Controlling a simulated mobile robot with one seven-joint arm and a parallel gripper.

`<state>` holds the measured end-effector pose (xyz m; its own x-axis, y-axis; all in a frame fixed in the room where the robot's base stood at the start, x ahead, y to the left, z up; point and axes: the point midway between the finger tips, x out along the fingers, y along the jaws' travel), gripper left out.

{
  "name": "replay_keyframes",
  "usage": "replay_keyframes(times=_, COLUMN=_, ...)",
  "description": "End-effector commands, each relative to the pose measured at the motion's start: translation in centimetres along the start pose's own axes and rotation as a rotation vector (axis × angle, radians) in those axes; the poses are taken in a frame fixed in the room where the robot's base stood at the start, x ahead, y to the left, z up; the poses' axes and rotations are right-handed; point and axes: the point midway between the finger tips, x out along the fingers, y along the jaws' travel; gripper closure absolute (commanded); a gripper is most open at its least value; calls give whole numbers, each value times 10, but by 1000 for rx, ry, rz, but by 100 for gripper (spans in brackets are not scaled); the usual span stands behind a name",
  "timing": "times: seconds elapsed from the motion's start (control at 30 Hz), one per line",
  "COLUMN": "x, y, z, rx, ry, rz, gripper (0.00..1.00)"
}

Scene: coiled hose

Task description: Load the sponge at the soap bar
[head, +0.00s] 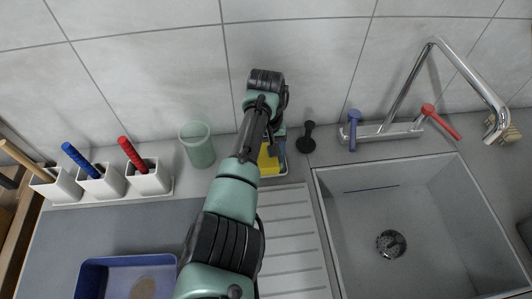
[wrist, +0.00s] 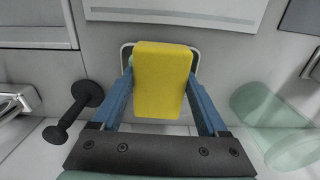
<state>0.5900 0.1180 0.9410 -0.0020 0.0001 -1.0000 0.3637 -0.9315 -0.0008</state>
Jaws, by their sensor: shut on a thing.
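A yellow sponge (wrist: 162,80) sits between the two blue fingers of my gripper (wrist: 161,88), which is shut on it. In the head view a part of the yellow sponge (head: 268,160) shows beside my arm, low at the back of the counter. A pale wire-like rim (wrist: 126,52) surrounds the sponge; I cannot tell whether the sponge touches it. My arm hides most of the gripper in the head view. A brown rounded thing (head: 143,288), possibly the soap bar, lies in a blue basin (head: 95,266) at the lower left, partly cut off.
A green cup (head: 198,146) stands left of my arm. White holders (head: 150,180) with coloured handles line the left back. A black knob-like object (head: 306,139) stands right of the sponge. The sink (head: 415,215) and tap (head: 400,85) are at right; a beige block (head: 499,129) lies beyond.

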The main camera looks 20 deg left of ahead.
Motion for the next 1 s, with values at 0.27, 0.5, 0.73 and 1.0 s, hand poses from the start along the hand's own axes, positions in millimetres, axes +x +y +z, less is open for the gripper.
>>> replay_keyframes(times=0.27, x=-26, y=0, z=0, rx=1, ry=1, rz=0, gripper=68)
replay_keyframes(times=0.5, x=-45, y=1, z=0, rx=1, ry=2, rz=0, gripper=68)
replay_keyframes(times=0.73, x=-64, y=1, z=0, rx=1, ry=2, rz=1, gripper=68)
replay_keyframes(times=1.0, x=-69, y=0, z=0, rx=1, ry=1, rz=1, gripper=68)
